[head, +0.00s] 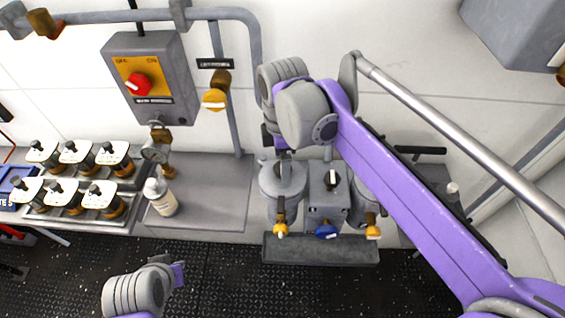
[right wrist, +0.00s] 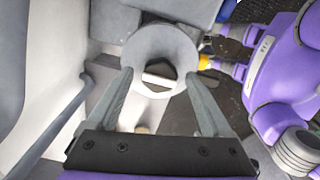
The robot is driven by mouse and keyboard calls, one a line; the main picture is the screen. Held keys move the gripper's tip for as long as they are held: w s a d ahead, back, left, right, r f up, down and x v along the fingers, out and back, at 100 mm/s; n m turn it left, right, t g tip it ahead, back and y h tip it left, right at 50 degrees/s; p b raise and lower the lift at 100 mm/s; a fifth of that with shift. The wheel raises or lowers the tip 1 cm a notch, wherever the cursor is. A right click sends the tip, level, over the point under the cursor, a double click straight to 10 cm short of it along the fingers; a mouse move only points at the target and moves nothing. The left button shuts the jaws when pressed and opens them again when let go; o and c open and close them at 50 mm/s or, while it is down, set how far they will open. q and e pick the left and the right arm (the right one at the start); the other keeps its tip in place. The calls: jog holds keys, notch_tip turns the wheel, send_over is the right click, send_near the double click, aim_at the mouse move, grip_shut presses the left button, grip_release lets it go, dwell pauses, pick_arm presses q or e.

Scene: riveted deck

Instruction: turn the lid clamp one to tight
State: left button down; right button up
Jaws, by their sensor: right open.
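A round grey lid (right wrist: 150,45) with a small dark and pale clamp knob (right wrist: 158,75) in its middle shows in the right wrist view. My right gripper (right wrist: 160,78) is open, with one finger on each side of the knob; I cannot tell whether they touch it. In the head view the right gripper (head: 283,153) points down over the left grey canister (head: 283,180), and the arm hides part of the canister group. My left arm's grey and purple joint shows at the bottom left of the head view; its gripper is not visible.
A grey box (head: 327,200) with a blue handle and another canister (head: 363,210) stand right of the left canister. A white bottle (head: 160,196) stands on the grey counter (head: 215,190). A switch box (head: 150,75) with a red knob hangs on the wall. Dark floor (head: 225,285) is clear.

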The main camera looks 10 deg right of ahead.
jog(key=shift+f, duration=0.15)
grip_shut()
dwell(0.4)
jog(key=m, duration=0.4)
jog(key=shift+m+p, duration=0.3)
jog(key=shift+m, duration=0.1)
jog(key=m, duration=0.4)
jog(key=shift+m, duration=0.3)
jog(key=m, duration=0.4)
jog(key=shift+p, duration=0.3)
jog(key=shift+m, duration=2.2)
